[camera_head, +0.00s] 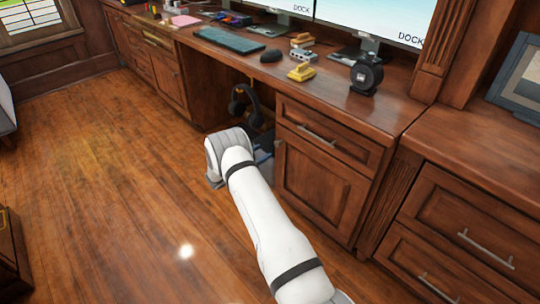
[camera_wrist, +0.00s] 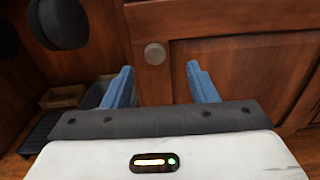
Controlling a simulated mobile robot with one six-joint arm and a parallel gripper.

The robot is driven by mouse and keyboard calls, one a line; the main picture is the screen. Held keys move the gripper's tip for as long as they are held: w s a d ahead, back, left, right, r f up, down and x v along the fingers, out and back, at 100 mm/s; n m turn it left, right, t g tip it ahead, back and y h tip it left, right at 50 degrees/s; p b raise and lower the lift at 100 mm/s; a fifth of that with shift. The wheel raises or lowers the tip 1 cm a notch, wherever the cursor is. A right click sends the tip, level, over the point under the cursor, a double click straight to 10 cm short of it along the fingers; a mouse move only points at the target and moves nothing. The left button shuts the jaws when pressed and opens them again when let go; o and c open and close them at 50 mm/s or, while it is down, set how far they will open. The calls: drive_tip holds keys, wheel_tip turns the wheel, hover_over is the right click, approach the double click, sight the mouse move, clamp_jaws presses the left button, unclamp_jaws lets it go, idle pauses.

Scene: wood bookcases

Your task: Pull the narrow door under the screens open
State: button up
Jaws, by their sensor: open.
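The narrow wood door (camera_head: 318,187) is below a drawer under the desk top, right of the open knee space. It looks shut. Its panel fills the right of the wrist view (camera_wrist: 245,62). A round metal knob (camera_wrist: 155,53) is on the door's left edge. My gripper (camera_wrist: 160,68) is open, with two blue fingers pointing at the door. The knob appears between and just beyond the fingertips, with nothing held. I cannot tell the exact gap to it. In the head view my own wrist mostly hides the gripper.
The drawer above the door has a bar handle (camera_head: 318,134). Headphones (camera_head: 245,104) hang in the knee space left of the door. Small boxes (camera_wrist: 62,97) stand low there. More drawers (camera_head: 470,232) are at the right. The wood floor (camera_head: 110,190) is clear at the left.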

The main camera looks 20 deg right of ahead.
sight(277, 145)
drive_tip(key=shift+n, duration=0.3)
drive_tip(key=x, duration=0.2)
drive_tip(key=b+x, duration=0.1)
drive_tip(key=x, duration=0.2)
drive_tip(key=f+x, duration=0.1)
drive_tip(key=x, duration=0.1)
drive_tip(key=shift+w+d+f+b, duration=0.15)
drive_tip(key=shift+w+d+b, duration=0.1)
drive_tip(key=shift+w+b, duration=0.1)
drive_tip(key=shift+s+d+f, duration=0.1)
drive_tip(key=shift+s+d, duration=0.05)
clamp_jaws()
